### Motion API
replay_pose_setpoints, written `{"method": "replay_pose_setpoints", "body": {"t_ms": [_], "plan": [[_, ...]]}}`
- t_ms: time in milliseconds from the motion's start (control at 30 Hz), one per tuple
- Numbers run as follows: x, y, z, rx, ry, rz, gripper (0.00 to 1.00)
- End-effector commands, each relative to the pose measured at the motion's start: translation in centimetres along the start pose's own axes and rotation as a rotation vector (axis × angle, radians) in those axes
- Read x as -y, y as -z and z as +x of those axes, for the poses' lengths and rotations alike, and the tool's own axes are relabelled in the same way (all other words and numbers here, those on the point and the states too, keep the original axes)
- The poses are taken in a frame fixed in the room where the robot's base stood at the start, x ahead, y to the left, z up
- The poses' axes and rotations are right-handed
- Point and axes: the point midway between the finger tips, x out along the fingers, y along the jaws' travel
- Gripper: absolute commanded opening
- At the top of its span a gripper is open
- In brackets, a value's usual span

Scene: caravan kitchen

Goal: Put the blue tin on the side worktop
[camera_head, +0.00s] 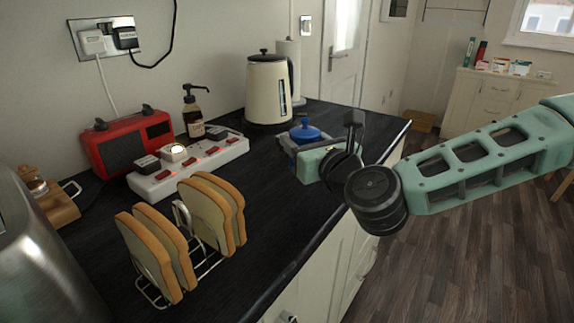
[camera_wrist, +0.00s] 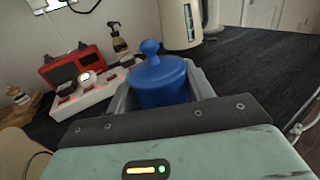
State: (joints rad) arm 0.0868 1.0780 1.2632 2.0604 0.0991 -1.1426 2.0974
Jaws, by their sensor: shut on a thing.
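The blue tin (camera_head: 305,132) has a domed lid with a round knob. It is upright near the kettle, over the black worktop (camera_head: 262,205). My gripper (camera_head: 302,145) is shut on the blue tin, with grey fingers on either side of it. In the wrist view the tin (camera_wrist: 160,82) sits between the fingers, and its lower part is hidden by my gripper's body. I cannot tell whether the tin's base touches the worktop.
A cream kettle (camera_head: 267,88) stands just behind the tin. A power strip (camera_head: 190,168), red radio (camera_head: 128,142), pump bottle (camera_head: 193,115) and bread rack (camera_head: 203,262) with toast lie to the left. A cream cabinet (camera_head: 497,100) with small items on top stands far right, across open floor.

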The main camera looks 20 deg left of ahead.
Motion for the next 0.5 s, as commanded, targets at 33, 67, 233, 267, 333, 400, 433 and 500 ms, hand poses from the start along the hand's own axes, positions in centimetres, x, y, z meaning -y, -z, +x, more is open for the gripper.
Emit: {"method": "replay_pose_setpoints", "body": {"t_ms": [33, 67, 233, 267, 333, 400, 433, 500], "plan": [[-0.1, 0.7, 0.0, 0.0, -0.003, 0.001, 0.29], [-0.1, 1.0, 0.0, 0.0, -0.002, 0.001, 0.29], [0.0, 2.2, 0.0, 0.001, 0.0, 0.0, 0.29], [0.0, 2.5, 0.0, 0.0, 0.0, 0.001, 0.29], [0.0, 3.6, 0.0, -0.001, -0.001, 0.0, 0.29], [-0.1, 4.6, 0.0, -0.001, -0.001, 0.001, 0.29], [0.0, 4.9, 0.0, 0.0, -0.001, 0.0, 0.29], [0.0, 5.2, 0.0, 0.002, 0.0, 0.0, 0.29]]}}
